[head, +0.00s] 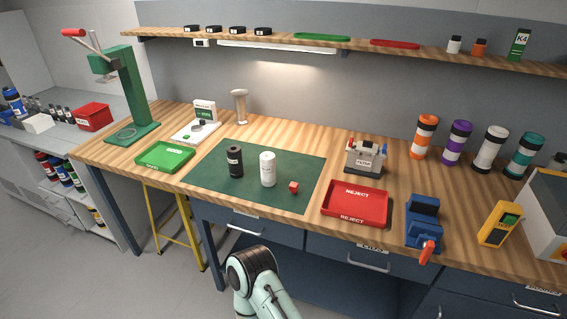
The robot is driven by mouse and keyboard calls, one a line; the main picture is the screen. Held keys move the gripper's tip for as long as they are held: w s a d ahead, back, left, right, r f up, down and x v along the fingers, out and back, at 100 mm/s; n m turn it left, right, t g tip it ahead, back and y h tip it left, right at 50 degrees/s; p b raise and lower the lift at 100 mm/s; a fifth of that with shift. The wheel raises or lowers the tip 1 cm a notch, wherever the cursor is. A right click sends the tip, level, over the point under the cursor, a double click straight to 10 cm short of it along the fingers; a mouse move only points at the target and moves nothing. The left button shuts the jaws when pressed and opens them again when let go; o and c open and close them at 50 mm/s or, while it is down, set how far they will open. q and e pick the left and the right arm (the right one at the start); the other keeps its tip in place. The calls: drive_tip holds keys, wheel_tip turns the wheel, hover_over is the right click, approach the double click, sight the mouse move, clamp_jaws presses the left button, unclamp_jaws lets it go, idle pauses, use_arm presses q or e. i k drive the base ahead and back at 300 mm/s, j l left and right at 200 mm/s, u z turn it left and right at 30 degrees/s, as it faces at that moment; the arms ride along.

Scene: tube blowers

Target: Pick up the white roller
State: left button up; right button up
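A white roller (267,170), an upright cylinder with small dark markings, stands on the dark green mat (215,182) near the middle of the workbench. A black roller (235,162) stands upright to its left with a gap between them. A small red cube (293,187) lies on the mat to the right of the white roller. One of my arms shows at the bottom centre, in front of the bench and apart from the rollers. Neither gripper is in view.
A green tray (166,171) lies left of the mat, and a red REJECT tray (385,215) lies right. A blue vise (424,205) and yellow meter (500,241) stand farther right. A green press (141,90) stands at the left. The mat's front is clear.

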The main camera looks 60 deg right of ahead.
sight(268, 162)
drive_tip(key=z, duration=1.75)
drive_tip(key=i+j+u, duration=0.1)
drive_tip(key=i+j, duration=0.1)
drive_tip(key=i, duration=0.1)
